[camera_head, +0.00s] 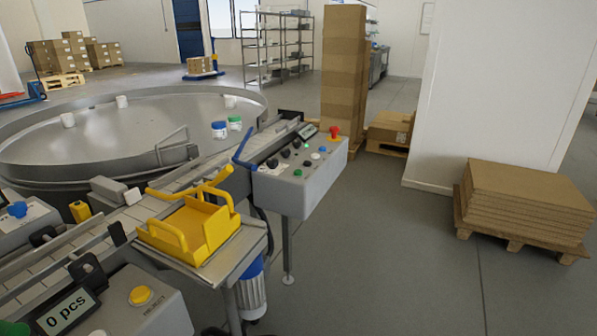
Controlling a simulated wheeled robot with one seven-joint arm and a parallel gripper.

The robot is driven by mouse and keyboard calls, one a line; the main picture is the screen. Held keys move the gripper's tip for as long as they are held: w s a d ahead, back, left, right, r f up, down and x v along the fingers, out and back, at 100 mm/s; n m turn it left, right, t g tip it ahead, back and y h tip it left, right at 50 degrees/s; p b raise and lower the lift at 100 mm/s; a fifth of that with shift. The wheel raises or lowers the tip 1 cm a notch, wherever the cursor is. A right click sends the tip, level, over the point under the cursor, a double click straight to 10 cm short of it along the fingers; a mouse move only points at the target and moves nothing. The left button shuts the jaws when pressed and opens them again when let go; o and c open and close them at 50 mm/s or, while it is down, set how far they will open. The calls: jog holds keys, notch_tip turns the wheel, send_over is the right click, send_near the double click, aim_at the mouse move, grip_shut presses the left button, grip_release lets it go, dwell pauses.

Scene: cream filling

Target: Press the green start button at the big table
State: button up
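The big round steel table (60,155) fills the left middle of the view. A grey control box (305,190) stands at its right front, beside the conveyor. A small green button (298,172) sits near the front corner of its sloped top. The same panel carries a white button (315,156), a blue button (322,149), a red mushroom button (334,132), several black knobs and a small display (307,131). Nothing covers the green button. My gripper is not in view.
A yellow tray (190,232) sits by the conveyor (135,213). A second box (140,312) with a yellow button and "0 pcs" display is at bottom left. Tall stacked boxes (343,75), a white wall (490,90) and a cardboard pallet (525,200) stand right. Floor right of the control box is clear.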

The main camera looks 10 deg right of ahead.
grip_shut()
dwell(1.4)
